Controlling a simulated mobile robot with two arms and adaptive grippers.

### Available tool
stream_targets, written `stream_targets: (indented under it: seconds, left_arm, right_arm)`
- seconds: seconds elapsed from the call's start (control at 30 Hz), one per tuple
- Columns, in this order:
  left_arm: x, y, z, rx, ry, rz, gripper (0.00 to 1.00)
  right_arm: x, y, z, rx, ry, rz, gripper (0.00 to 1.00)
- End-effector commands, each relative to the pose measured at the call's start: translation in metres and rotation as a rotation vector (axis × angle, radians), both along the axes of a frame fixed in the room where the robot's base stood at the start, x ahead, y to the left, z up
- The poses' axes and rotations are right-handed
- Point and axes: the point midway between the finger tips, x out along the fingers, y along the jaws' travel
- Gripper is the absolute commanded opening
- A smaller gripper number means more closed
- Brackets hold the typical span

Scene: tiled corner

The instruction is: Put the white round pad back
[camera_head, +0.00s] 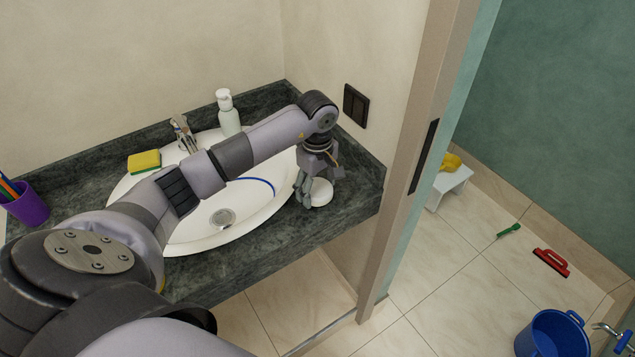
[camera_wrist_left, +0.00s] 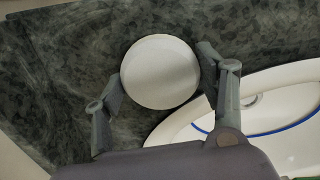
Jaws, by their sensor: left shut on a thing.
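The white round pad (camera_head: 321,193) is at the right end of the dark stone counter (camera_head: 345,215), beside the sink. My left gripper (camera_head: 309,193) reaches down to it from above, with its fingers at the pad. In the left wrist view, the pad (camera_wrist_left: 160,72) shows as a plain white disc between the two fingers (camera_wrist_left: 158,76), one at each side. The left gripper is shut on the pad. The pad is at or just above the counter; I cannot tell if it touches. My right gripper is not in view.
The white oval sink (camera_head: 190,240) with a blue line lies left of the pad. A soap bottle (camera_head: 228,113), a tap (camera_head: 184,133), a yellow sponge (camera_head: 145,161) and a purple cup (camera_head: 28,206) stand around it. A door frame (camera_head: 413,150) rises right of the counter.

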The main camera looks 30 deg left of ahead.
Motion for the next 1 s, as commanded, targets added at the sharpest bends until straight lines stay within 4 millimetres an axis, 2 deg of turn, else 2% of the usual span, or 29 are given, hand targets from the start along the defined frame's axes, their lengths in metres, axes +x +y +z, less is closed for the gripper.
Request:
stream_targets:
  seconds: [0.23, 0.27, 0.53, 0.83, 0.97, 1.0]
  left_arm:
    - [0.0, 0.0, -0.006, 0.0, 0.0, 0.0, 0.39]
    - [0.0, 0.0, -0.004, 0.0, 0.0, 0.0, 0.67]
    - [0.0, 0.0, -0.004, 0.0, 0.001, 0.0, 0.85]
    - [0.0, 0.0, -0.003, 0.0, 0.0, 0.0, 0.85]
    - [0.0, 0.0, 0.004, -0.001, 0.0, 0.0, 0.85]
    - [0.001, 0.0, 0.006, 0.0, -0.004, 0.0, 0.85]
  right_arm:
    - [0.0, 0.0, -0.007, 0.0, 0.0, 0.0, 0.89]
    - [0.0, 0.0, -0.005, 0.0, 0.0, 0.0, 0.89]
    - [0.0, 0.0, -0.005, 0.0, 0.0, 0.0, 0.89]
    - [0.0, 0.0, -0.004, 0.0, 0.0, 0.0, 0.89]
    - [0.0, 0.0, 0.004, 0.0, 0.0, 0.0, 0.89]
    - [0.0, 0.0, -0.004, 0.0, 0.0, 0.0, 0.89]
